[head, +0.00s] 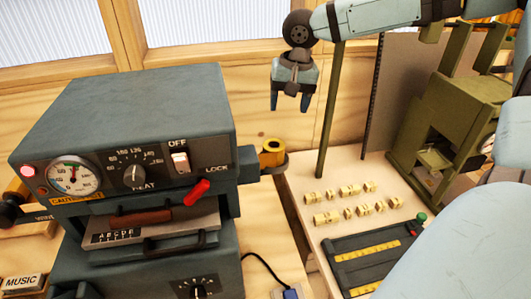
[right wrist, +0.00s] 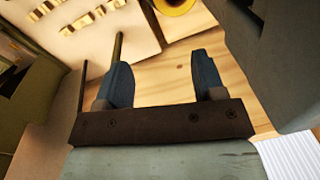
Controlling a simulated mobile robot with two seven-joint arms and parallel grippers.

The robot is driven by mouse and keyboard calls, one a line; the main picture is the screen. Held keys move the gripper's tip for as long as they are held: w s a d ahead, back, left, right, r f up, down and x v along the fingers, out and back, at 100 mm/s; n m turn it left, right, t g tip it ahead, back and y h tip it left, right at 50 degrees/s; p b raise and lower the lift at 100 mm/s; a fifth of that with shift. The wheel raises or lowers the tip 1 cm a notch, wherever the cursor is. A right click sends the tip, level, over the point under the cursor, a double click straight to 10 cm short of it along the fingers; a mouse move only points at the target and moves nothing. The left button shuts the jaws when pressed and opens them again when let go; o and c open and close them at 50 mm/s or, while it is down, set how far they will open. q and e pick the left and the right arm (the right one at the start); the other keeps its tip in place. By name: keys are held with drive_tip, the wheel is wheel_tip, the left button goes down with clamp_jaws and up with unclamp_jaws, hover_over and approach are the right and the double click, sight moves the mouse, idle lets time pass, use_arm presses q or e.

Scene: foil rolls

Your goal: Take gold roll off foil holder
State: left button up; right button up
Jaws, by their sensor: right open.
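The gold roll (head: 272,153) sits on the foil holder (head: 271,167), a dark bracket on the right side of the grey machine. In the right wrist view the gold roll (right wrist: 174,5) shows partly at the top edge, beyond the fingertips. My right gripper (head: 290,103) hangs above the holder and a little to the right, pointing down, apart from the roll. In the right wrist view its two blue fingers (right wrist: 162,72) are spread with nothing between them. My left gripper is not in view.
The grey machine (head: 125,110) with dial, switch and red lock lever fills the left. A green pole (head: 330,110) stands just right of my gripper. Several brass type pieces (head: 345,202) and a black tray (head: 372,257) lie on the pale table; a green machine (head: 450,115) stands behind.

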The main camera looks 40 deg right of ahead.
wheel_tip(320, 180, up, 3)
drive_tip(key=g, duration=0.1)
hover_over(274, 143)
drive_tip(key=shift+m+h, duration=0.3)
drive_tip(key=shift+m, duration=0.1)
wheel_tip(274, 143, down, 13)
drive_tip(key=shift+w+f, duration=0.1)
drive_tip(key=shift+f, duration=0.1)
drive_tip(key=c, duration=0.6)
drive_tip(key=shift+r, duration=0.1)
